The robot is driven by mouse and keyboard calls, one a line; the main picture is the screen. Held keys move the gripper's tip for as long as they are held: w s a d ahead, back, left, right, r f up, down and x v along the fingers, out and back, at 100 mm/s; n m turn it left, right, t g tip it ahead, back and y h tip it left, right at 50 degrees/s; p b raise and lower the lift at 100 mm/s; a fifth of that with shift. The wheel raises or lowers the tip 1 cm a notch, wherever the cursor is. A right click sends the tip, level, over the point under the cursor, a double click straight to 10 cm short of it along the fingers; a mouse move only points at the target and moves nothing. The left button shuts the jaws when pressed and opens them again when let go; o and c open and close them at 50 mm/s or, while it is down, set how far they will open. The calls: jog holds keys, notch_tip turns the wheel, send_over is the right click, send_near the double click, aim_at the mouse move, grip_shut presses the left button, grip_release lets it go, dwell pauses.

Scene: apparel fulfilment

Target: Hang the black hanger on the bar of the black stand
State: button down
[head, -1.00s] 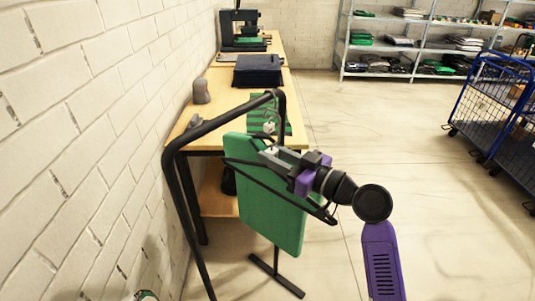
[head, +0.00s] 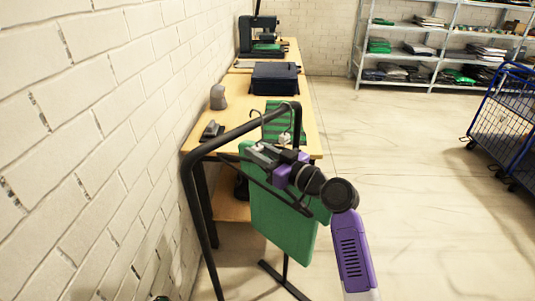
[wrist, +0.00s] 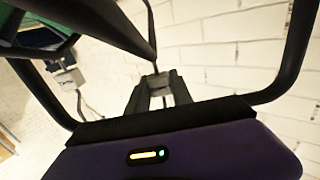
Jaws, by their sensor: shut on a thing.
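In the head view the black stand (head: 205,230) stands beside the table, with its top bar (head: 240,131) sloping up to a bent end at the right. My gripper (head: 258,154) is just below and in front of this bar. It is shut on the black hanger (head: 286,198), whose dark arms slant across a green panel. The wrist view shows the jaws (wrist: 157,88) closed at a dark rod, with dark curved bars on both sides. The hanger's hook cannot be told apart clearly from the bar, nor whether they touch.
The green panel (head: 280,228) hangs close behind my gripper. A brick wall (head: 90,130) is close on the left. Open floor (head: 410,160) lies right, before a blue cart (head: 505,130).

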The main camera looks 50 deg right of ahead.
jog(key=shift+w+r, duration=0.1)
jog(key=shift+w, duration=0.9)
jog(key=shift+s+f+b, duration=0.1)
jog(key=shift+f+b, duration=0.55)
jog(key=shift+f, duration=0.15)
jog(key=shift+f+b, duration=0.65)
jog(key=c, duration=1.1)
grip_release()
jog(key=shift+o, duration=0.2)
